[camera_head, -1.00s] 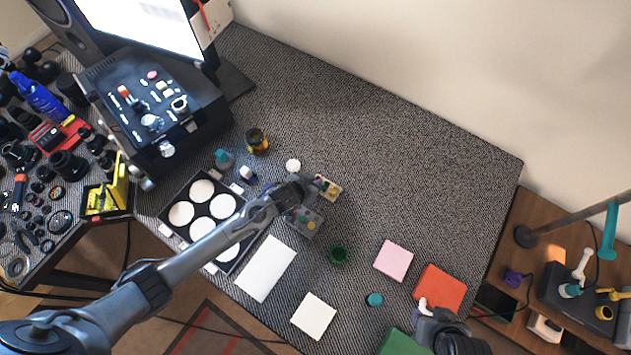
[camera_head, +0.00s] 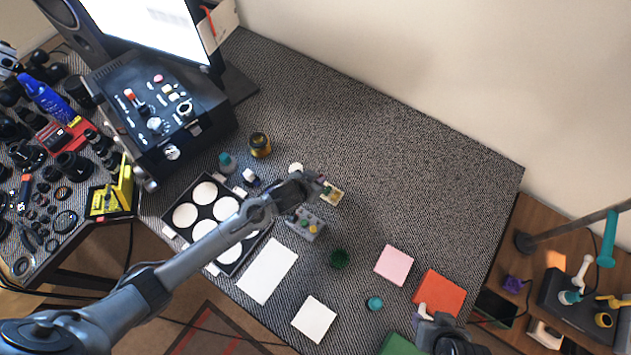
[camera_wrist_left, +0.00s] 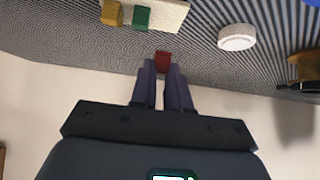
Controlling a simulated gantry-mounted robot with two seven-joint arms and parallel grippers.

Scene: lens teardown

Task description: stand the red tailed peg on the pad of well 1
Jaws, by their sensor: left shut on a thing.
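My left gripper (camera_head: 320,181) is shut on the red tailed peg; in the left wrist view the red peg (camera_wrist_left: 162,62) shows between the fingertips, its tail not distinguishable. In the head view the gripper is beside a small cream block (camera_head: 332,194). That block (camera_wrist_left: 168,12) carries a yellow and a green peg in the wrist view. The black tray with several round white pads (camera_head: 166,232) lies left of the gripper, partly covered by my left arm. I cannot read which pad is well 1. My right gripper (camera_head: 428,316) is at the bottom right, its jaws unclear.
A grey block with coloured knobs (camera_head: 304,224) sits just below the left gripper. White sheets, pink and orange squares lie in front. The back right of the mat is clear.

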